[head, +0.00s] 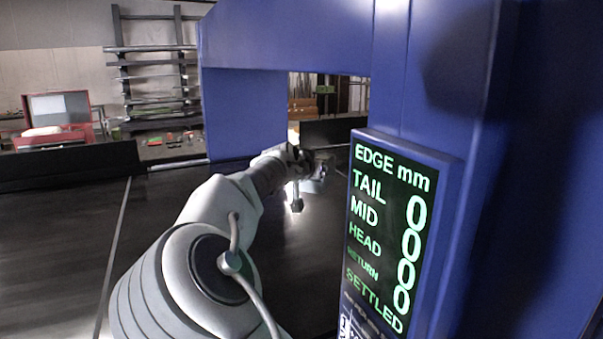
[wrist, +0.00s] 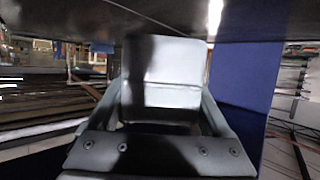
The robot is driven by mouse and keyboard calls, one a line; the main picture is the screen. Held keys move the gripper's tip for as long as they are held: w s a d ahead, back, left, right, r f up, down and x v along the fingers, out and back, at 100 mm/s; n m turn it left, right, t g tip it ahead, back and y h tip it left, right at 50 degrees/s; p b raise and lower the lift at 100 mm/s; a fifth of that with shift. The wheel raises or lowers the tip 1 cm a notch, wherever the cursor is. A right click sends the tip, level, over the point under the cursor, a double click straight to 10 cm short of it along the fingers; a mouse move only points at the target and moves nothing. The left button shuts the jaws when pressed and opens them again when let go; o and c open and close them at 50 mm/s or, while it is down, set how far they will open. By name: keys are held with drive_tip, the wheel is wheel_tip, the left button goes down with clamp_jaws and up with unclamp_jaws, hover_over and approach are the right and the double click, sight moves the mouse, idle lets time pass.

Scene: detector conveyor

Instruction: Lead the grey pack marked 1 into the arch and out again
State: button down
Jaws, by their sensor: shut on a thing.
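The blue arch (head: 290,38) spans the dark conveyor belt (head: 60,225). My arm reaches over the belt into the arch opening. In the wrist view my gripper (wrist: 163,100) is shut on a grey pack (wrist: 165,76), which sits between the two fingers. A dark shadow band runs down the pack's left part, and no number is readable on it. In the head view my wrist hides most of the pack, and I cannot tell its exact gap to the belt. The display panel (head: 385,235) on the arch's right post reads EDGE mm, with zeros beside TAIL, MID, HEAD and RETURN, and SETTLED below.
The arch's left post (head: 245,115) and its wide right post (head: 440,90) flank my arm. A low black side wall (head: 60,170) edges the belt. A rack (head: 155,75) and a red case (head: 55,120) stand behind. The belt left of my arm is clear.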

drive_tip(key=d, duration=0.1)
drive_tip(key=w+d, duration=0.1)
drive_tip(key=d, duration=0.1)
drive_tip(key=shift+w+d+r, duration=0.1)
drive_tip(key=shift+w+r, duration=0.05)
drive_tip(key=s+a, duration=0.5)
drive_tip(key=a, duration=0.7)
drive_tip(key=s+a+p, duration=0.1)
drive_tip(key=s+a, duration=0.4)
drive_tip(key=a, duration=0.7)
drive_tip(key=s+a, duration=0.5)
drive_tip(key=a, duration=0.7)
drive_tip(key=shift+a+p, duration=0.3)
drive_tip(key=shift+a, duration=0.1)
drive_tip(key=shift+s, duration=0.15)
